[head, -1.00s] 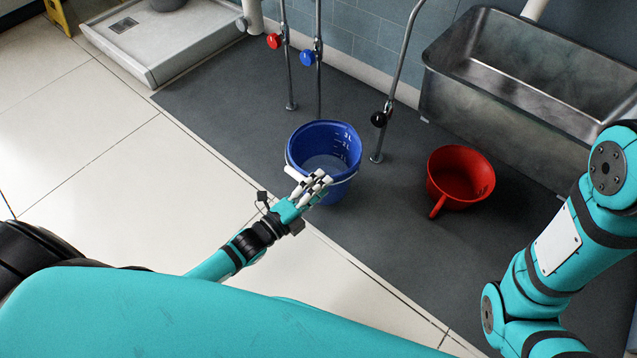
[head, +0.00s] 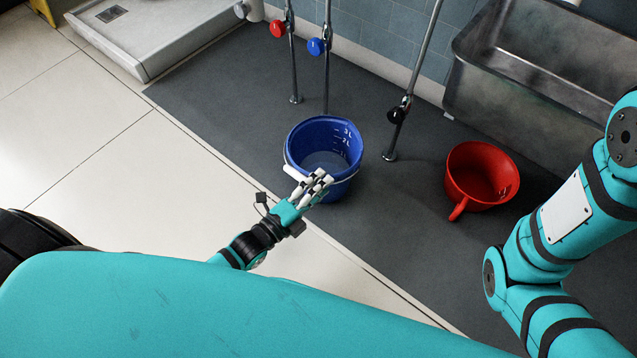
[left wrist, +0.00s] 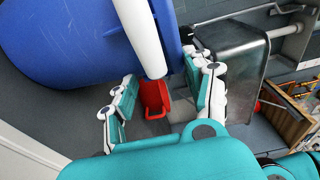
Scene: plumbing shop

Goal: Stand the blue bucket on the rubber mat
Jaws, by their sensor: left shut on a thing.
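The blue bucket (head: 337,168) is upright, its open top facing up, in the middle of the head view. It appears over the dark grey rubber mat (head: 225,95), near the mat's front edge; whether its base touches is hidden. My left gripper (head: 316,184) is shut on the bucket at its near side, by the white handle grip. In the left wrist view the blue bucket (left wrist: 60,45) fills the upper left, and the white grip crosses between the fingers of my left gripper (left wrist: 158,78). My right gripper is out of view; only its arm shows.
A red container with a handle (head: 478,178) is on the mat to the right. Upright pipes with red, blue and black knobs stand behind the bucket. A metal sink (head: 490,105) is at the back right, a pale shower tray (head: 165,45) at the back left. Mat left of the bucket is clear.

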